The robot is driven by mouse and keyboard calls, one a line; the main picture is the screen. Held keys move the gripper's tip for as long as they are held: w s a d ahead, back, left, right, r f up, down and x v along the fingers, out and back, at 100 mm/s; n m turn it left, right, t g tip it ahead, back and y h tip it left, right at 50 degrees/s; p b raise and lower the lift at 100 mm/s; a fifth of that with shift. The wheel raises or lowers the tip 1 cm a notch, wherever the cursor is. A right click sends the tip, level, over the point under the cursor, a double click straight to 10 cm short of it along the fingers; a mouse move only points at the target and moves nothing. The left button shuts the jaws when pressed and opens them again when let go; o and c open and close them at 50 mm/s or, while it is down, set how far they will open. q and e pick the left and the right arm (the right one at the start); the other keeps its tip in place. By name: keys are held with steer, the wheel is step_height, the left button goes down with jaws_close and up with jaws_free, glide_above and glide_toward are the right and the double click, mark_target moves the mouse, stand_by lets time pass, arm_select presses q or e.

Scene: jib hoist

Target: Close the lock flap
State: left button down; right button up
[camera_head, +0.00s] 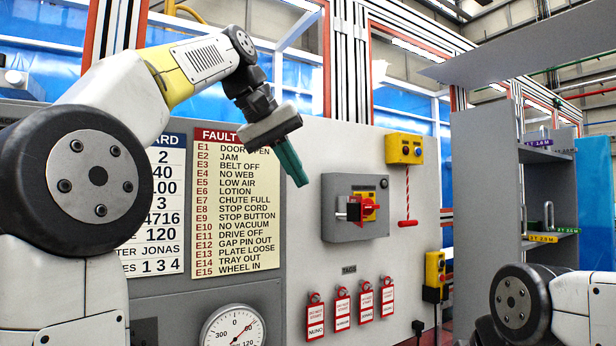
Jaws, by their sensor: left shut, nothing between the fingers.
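A grey switch box (340,228) is mounted on the panel right of centre, with a red rotary handle (369,208) on a yellow plate. A small black and red piece (353,209) sticks out at the left of the handle. It may be the lock flap, but it is too small to tell how far it stands open. My left gripper (299,178) comes in from the upper left, with its green fingers shut and empty. It is up and left of the box in the picture, apart from it. Only my right arm shows at the lower right; its gripper is out of view.
A yellow box (404,148) with a red pull cord (407,205) is at the box's upper right. Several red tags (341,307) hang below. A fault list (237,205) and a gauge (232,327) are at left. A grey cabinet (484,190) stands open at right.

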mark_target(352, 210)
arm_select(q)
steer(key=w+d+f, duration=0.3)
steer(key=d+f, duration=0.3)
steer(key=d, duration=0.1)
steer(key=shift+w, duration=0.35)
steer(key=shift+d, duration=0.15)
